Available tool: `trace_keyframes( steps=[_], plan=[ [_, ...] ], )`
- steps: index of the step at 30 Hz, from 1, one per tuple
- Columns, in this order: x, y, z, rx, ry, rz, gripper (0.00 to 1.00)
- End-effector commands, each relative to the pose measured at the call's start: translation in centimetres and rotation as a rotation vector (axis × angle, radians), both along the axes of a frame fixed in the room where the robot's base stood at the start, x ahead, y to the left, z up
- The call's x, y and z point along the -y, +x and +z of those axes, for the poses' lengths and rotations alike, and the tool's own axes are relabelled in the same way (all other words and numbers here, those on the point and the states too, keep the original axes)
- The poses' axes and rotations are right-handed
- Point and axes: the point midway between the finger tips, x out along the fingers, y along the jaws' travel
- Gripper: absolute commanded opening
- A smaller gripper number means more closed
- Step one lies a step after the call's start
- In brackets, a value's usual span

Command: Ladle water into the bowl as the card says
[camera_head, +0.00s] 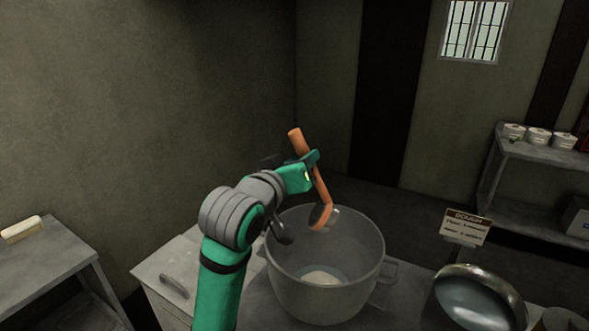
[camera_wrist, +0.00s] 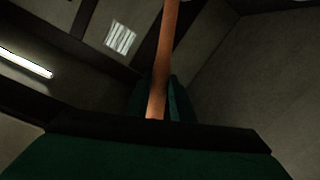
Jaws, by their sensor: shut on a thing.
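My gripper (camera_head: 312,165) is shut on the orange-brown handle of the ladle (camera_head: 299,143). The ladle's lower end hangs tilted over the far rim of the large grey metal bowl (camera_head: 330,302). The handle also shows in the wrist view (camera_wrist: 164,60), between the fingers. A pale heap, perhaps flour, lies at the bottom of the bowl. I cannot tell whether the ladle holds water. A round metal vessel with dark, water-like contents (camera_head: 480,300) stands at the right. The card (camera_head: 466,226) behind it is headed "DOUGH"; its smaller lines, seemingly flour and water amounts, are hard to read.
The bowl stands on a grey counter (camera_head: 160,268). A side table at the left holds a pale block (camera_head: 21,229). A shelf (camera_head: 545,153) at the right carries several white lidded pots. The space above the counter between bowl and vessel looks open.

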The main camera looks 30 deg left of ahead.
Motion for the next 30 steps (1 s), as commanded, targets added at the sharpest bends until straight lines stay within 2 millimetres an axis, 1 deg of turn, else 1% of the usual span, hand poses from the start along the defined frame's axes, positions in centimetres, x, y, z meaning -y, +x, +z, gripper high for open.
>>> trace_keyframes(
  steps=[1,4,9,11,12,15,21,26,29,30],
  plan=[
    [1.3,0.4,0.4,-0.017,0.057,-0.009,0.0],
    [3.3,1.2,0.8,-0.052,0.151,-0.016,0.0],
    [6.4,2.3,0.7,-0.119,0.333,-0.022,0.0],
    [7.4,2.6,0.5,-0.142,0.396,-0.022,0.0],
    [8.3,3.0,0.1,-0.162,0.447,-0.025,0.0],
    [10.0,3.6,-0.6,-0.211,0.576,-0.021,0.0],
    [12.5,4.5,-3.1,-0.297,0.795,-0.016,0.0],
    [13.3,4.9,-4.9,-0.346,0.915,-0.009,0.0],
    [14.1,5.2,-5.8,-0.371,0.982,-0.01,0.0],
    [14.3,5.3,-5.7,-0.373,0.996,-0.01,0.0]
  ],
)
